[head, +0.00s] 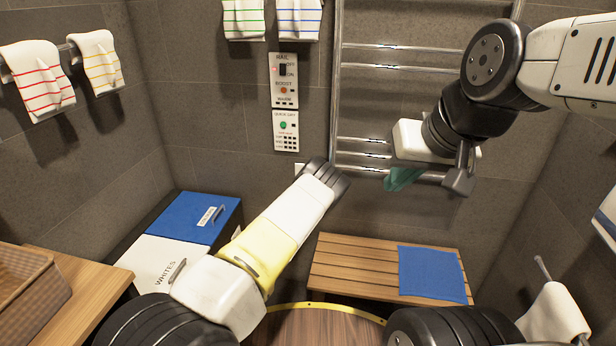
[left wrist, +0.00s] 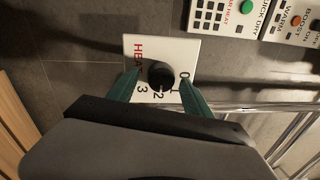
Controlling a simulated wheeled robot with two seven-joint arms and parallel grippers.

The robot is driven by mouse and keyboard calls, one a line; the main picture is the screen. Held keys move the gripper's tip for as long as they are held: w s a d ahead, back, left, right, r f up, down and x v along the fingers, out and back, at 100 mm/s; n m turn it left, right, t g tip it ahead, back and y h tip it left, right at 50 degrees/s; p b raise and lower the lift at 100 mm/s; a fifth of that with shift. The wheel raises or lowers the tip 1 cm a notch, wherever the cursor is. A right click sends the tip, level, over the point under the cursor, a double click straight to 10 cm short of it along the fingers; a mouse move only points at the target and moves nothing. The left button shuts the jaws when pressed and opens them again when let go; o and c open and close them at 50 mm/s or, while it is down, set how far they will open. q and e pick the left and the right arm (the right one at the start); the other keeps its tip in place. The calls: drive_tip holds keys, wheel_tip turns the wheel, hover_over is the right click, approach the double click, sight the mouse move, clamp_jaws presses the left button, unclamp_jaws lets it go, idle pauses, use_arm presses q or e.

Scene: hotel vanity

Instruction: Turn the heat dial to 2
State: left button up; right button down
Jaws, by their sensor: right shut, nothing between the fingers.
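The heat dial is a black round knob (left wrist: 160,75) on a white plate (left wrist: 135,44) with red HEAT lettering and the numbers 0 to 3. The plate appears sideways in the left wrist view. I cannot make out clearly which number the knob points to. My left gripper (left wrist: 158,76) has its two teal fingers apart, one on each side of the knob, with small gaps showing. In the head view my left arm hides most of the dial; a plate corner (head: 299,168) shows. My right gripper (head: 400,181) is shut and empty, in front of the towel rail.
Above the dial are the quick-dry panel (head: 286,130) and the rail switch panel (head: 283,80). The chrome towel rail (head: 338,100) stands right of them. Below are a slatted bench (head: 350,268) with a blue cloth (head: 432,274), and blue (head: 192,217) and white (head: 160,262) bins.

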use_arm(q)
drive_tip(key=v, duration=0.7)
drive_tip(key=shift+s, duration=0.4)
drive_tip(key=shift+a, duration=0.1)
drive_tip(key=a+r+n+g+y, duration=0.25)
drive_tip(key=a+r+n, duration=0.25)
drive_tip(key=r+n, duration=0.3)
drive_tip(key=a+r+n+g+y, duration=0.25)
drive_tip(key=a+r+n, duration=0.2)
drive_tip(key=r, duration=0.55)
drive_tip(key=s+r+n+g+h, duration=0.1)
drive_tip(key=s+r+n+g, duration=0.1)
drive_tip(key=s+r, duration=0.4)
drive_tip(key=s+a+r+n+g+h, duration=0.1)
drive_tip(key=s+r, duration=0.6)
drive_tip(key=s, duration=0.9)
drive_tip(key=s+r+n+g+h, duration=0.2)
drive_tip(key=s+r+n, duration=0.2)
drive_tip(key=s, duration=0.7)
wheel_tip(320, 180, up, 3)
drive_tip(key=shift+s+a+f+n+g, duration=0.2)
drive_tip(key=shift+s+a+n+g, duration=0.1)
drive_tip(key=shift+a+n+g, duration=0.1)
drive_tip(key=shift+n+g, duration=0.55)
drive_tip(key=shift+g, duration=0.15)
drive_tip(key=s, duration=1)
drive_tip(key=shift+s+a+f, duration=0.2)
drive_tip(key=shift+a+f, duration=0.15)
drive_tip(key=shift+f, duration=0.05)
drive_tip(key=shift+c, duration=0.2)
